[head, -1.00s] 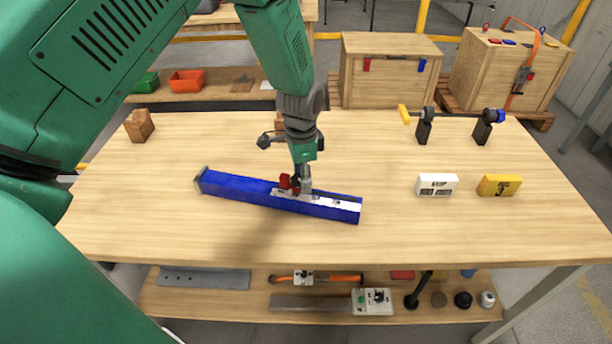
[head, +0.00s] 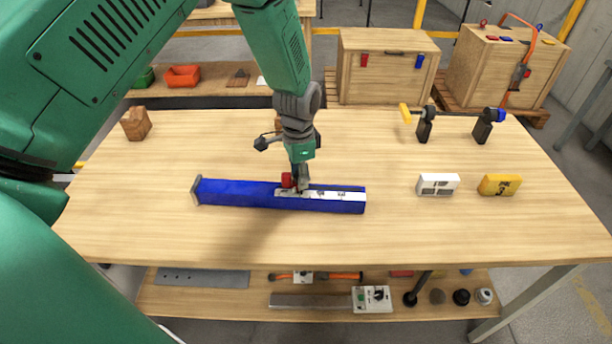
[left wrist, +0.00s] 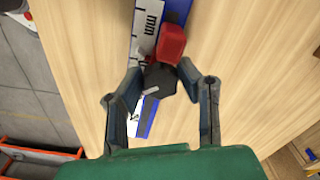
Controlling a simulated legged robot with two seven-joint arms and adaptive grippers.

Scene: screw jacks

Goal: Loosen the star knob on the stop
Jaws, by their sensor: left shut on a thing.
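A blue beam (head: 235,194) lies on the table, running left to right, with a white millimetre scale (head: 345,195) on its right half. A red stop (head: 287,180) sits on the beam at the left part of the scale; it also shows in the left wrist view (left wrist: 171,43). The stop's dark star knob (left wrist: 158,79) is between the fingers in the left wrist view. My left gripper (head: 300,184) comes down from above and is shut on this knob. In the head view the gripper mostly hides the knob. My right gripper is not in view.
A white block (head: 437,184) and a yellow block (head: 499,185) lie to the right on the table (head: 420,235). A wooden block (head: 136,124) is at the back left. The table front is clear.

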